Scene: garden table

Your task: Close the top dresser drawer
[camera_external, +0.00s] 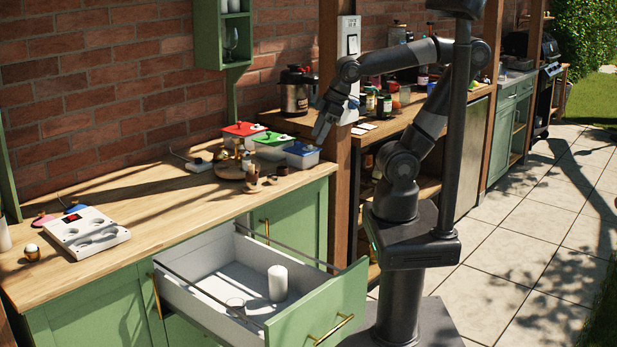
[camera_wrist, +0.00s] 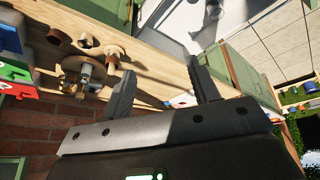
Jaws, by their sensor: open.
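The top dresser drawer (camera_external: 203,291) is pulled out from the green cabinet under the wooden counter. Its white inside holds a white cylinder (camera_external: 277,283) and a clear glass-like item (camera_external: 235,304). Its green front (camera_external: 318,305) has a brass handle (camera_external: 331,329) and faces the lower right. My gripper (camera_external: 322,128) is above the counter's right end, beside the wooden post, well above and behind the drawer front, touching nothing that I can see. In the wrist view its two dark fingers (camera_wrist: 160,92) are apart with nothing between them. Part of the drawer (camera_wrist: 190,22) shows at the top there.
The wooden counter (camera_external: 158,208) carries a white device (camera_external: 86,232), a round board with small items (camera_external: 232,170), and lidded containers (camera_external: 272,141) near its right end. A wooden post (camera_external: 337,205) stands between this counter and the bottle-filled one behind. Paved floor (camera_external: 520,255) lies open at right.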

